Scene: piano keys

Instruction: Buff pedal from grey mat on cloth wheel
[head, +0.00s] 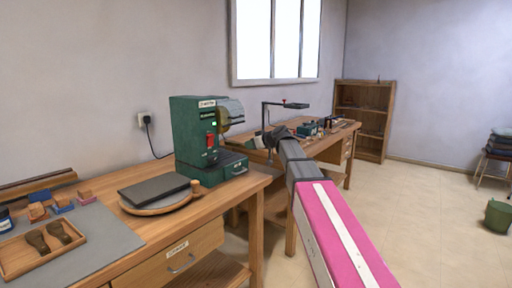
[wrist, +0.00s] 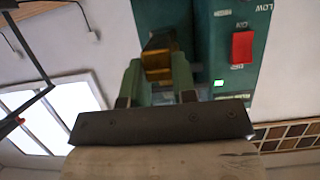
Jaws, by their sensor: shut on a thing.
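My gripper (head: 273,138) is at the end of my outstretched arm, to the right of the green buffing machine (head: 192,130). In the wrist view its green fingers (wrist: 157,82) are shut on a brass-coloured pedal (wrist: 158,62), of which only a small part shows. The cloth wheel (head: 225,117) sits at the machine's right side, partly under a grey hood. From these views I cannot tell whether the pedal touches it. Two dark brown pedals (head: 48,236) lie in a wooden tray on the grey mat (head: 118,243) at the lower left.
The machine has a red switch (head: 211,142) and a lit green lamp. A round wooden stand (head: 163,207) with a dark slab is in front of it. A second bench (head: 335,142) is behind my arm. The floor at right is mostly clear.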

